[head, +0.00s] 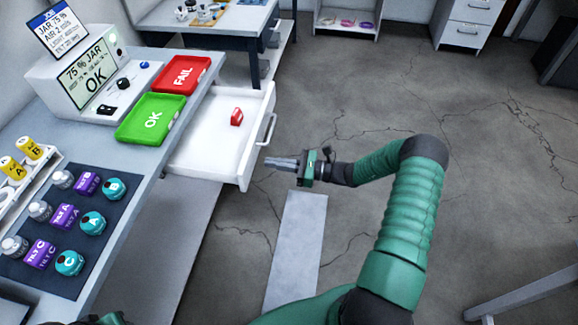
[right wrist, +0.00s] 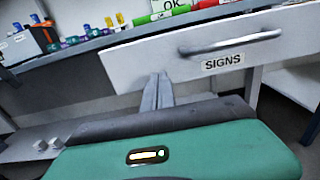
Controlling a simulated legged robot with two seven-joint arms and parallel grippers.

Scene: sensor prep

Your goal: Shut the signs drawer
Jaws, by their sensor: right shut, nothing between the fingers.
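The signs drawer (head: 206,150) stands pulled out from the bench, with a red object (head: 237,117) lying inside it. In the right wrist view its white front (right wrist: 190,58) carries a SIGNS label and a grey bar handle (right wrist: 232,42). My right gripper (head: 268,161) is shut and empty, pointing at the drawer front near the lower end of the handle. In the right wrist view its fingertips (right wrist: 158,76) are low and left of the handle. I cannot tell whether they touch the front. My left gripper is not clearly visible.
The bench (head: 142,180) holds a green OK tray (head: 152,119), a red FAIL tray (head: 183,76), a display box and a dark mat (head: 66,230) with several sensors. A grey table stands behind. The floor right of the drawer is mostly clear.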

